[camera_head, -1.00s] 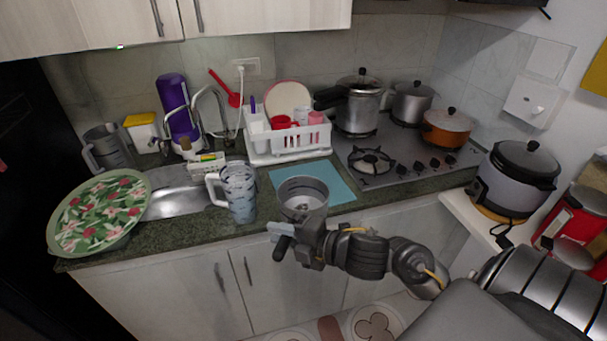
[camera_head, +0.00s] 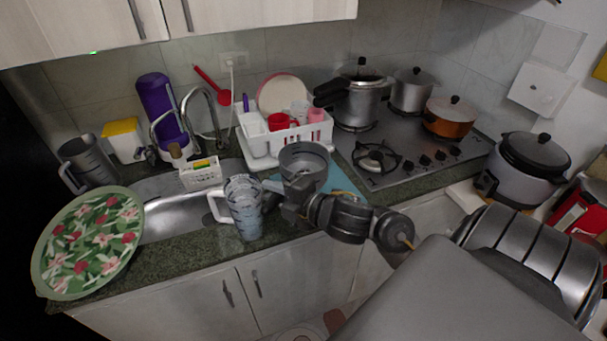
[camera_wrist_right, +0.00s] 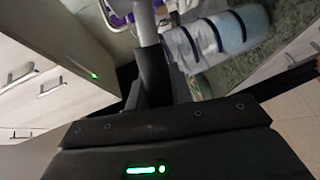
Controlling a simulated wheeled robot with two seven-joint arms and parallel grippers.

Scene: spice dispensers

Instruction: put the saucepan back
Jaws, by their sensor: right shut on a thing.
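The saucepan (camera_head: 303,158) is a small open grey metal pan. In the head view it is in front of the dish rack, over the blue mat (camera_head: 343,184), and looks lifted off the counter. My right gripper (camera_head: 288,201) is shut on the saucepan at its near side; the exact grip on the handle is hard to see. In the right wrist view my dark gripper finger (camera_wrist_right: 151,75) shows, with a grey bar above it that I cannot identify for sure. My left gripper is not in view.
A patterned mug (camera_head: 243,208) stands close left of my gripper. Behind is the white dish rack (camera_head: 290,140). The stove (camera_head: 412,172) at right has a bare front burner (camera_head: 376,157), a pressure cooker (camera_head: 362,102), a steel pot (camera_head: 411,92) and an orange pot (camera_head: 449,118).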

